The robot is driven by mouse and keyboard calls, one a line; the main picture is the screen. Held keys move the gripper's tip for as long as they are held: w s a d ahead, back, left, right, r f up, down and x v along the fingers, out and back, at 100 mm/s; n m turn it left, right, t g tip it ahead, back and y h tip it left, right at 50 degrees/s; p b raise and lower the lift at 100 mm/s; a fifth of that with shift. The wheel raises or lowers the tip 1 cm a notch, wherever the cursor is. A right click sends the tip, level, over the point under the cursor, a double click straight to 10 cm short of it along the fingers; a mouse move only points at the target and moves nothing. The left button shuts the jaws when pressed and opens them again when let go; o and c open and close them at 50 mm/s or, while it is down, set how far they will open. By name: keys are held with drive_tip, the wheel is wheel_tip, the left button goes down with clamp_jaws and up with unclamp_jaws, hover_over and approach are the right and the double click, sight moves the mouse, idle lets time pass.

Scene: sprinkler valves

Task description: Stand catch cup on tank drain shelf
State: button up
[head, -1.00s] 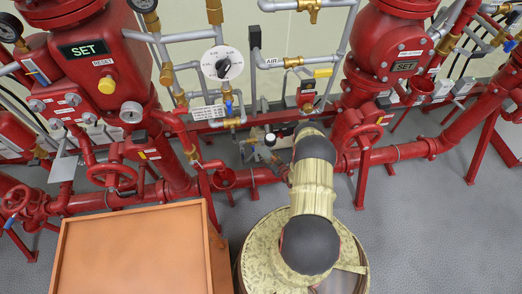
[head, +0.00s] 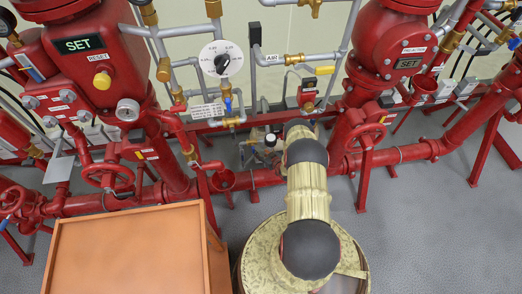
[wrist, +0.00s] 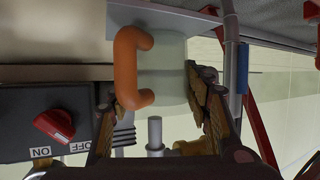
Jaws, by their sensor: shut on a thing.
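The catch cup (wrist: 172,75) is a pale, translucent green cup with a thick orange handle (wrist: 140,65). It shows in the wrist view, which is upside down. My gripper (wrist: 160,105) is shut on it, one finger by the handle side and the other on the far side. A flat grey plate (wrist: 178,22) lies at the cup's base end in that view; I cannot tell whether they touch. In the head view my arm hides the gripper and cup. Which plate is the tank drain shelf is not clear.
A black box with a red ON/OFF knob (wrist: 55,125) and grey pipes are close to the fingers. In the head view, red valves and pipes (head: 75,205) fill the wall side. An orange-topped cabinet (head: 130,250) stands at lower left. Grey floor (head: 430,230) is open at right.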

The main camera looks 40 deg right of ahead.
drive_tip(key=o, duration=1.3)
drive_tip(key=shift+f, duration=0.1)
drive_tip(key=p+v, duration=0.4)
drive_tip(key=v, duration=0.8)
drive_tip(key=shift+s, duration=0.1)
